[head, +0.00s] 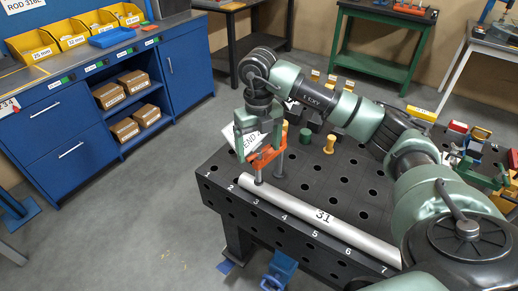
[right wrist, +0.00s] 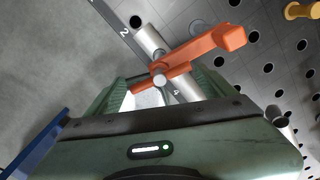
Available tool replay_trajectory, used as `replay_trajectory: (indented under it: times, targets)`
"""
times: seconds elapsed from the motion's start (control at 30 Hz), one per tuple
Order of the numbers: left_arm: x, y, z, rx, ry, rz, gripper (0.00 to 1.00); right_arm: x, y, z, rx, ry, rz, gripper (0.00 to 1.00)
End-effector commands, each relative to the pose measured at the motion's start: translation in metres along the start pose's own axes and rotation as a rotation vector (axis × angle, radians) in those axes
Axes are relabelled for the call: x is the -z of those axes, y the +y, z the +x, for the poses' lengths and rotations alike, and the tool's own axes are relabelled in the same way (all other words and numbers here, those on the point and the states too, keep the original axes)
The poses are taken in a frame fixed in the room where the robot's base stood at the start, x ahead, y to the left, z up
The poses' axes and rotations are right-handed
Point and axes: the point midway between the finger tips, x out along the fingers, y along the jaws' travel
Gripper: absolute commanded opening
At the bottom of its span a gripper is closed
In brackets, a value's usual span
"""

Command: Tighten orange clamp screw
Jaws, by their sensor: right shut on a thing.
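The orange clamp (head: 266,158) stands upright at the left end of the black perforated table. In the right wrist view, the orange clamp arm (right wrist: 205,48) runs to the upper right, and the screw (right wrist: 159,77) shows between the green fingers (right wrist: 160,92). The pipe (right wrist: 148,38) passes below it. Whether the screw tip touches the pipe is unclear. My left gripper is out of view.
The table (head: 232,192) has many holes and numbers along its front edge. A yellow peg (head: 329,144) and a green cylinder (head: 306,136) stand behind the clamp. A white card (head: 240,140) is partly hidden by my gripper.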

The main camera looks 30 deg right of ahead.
Motion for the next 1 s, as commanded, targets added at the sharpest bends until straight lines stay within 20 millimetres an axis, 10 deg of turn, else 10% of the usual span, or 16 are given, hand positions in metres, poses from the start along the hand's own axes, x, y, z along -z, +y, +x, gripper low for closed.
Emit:
replay_trajectory:
  times: [1.0]
  targets:
    - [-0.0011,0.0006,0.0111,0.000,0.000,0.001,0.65,-0.0023,-0.0001,-0.0026,-0.004,-0.007,0.927,0.44]
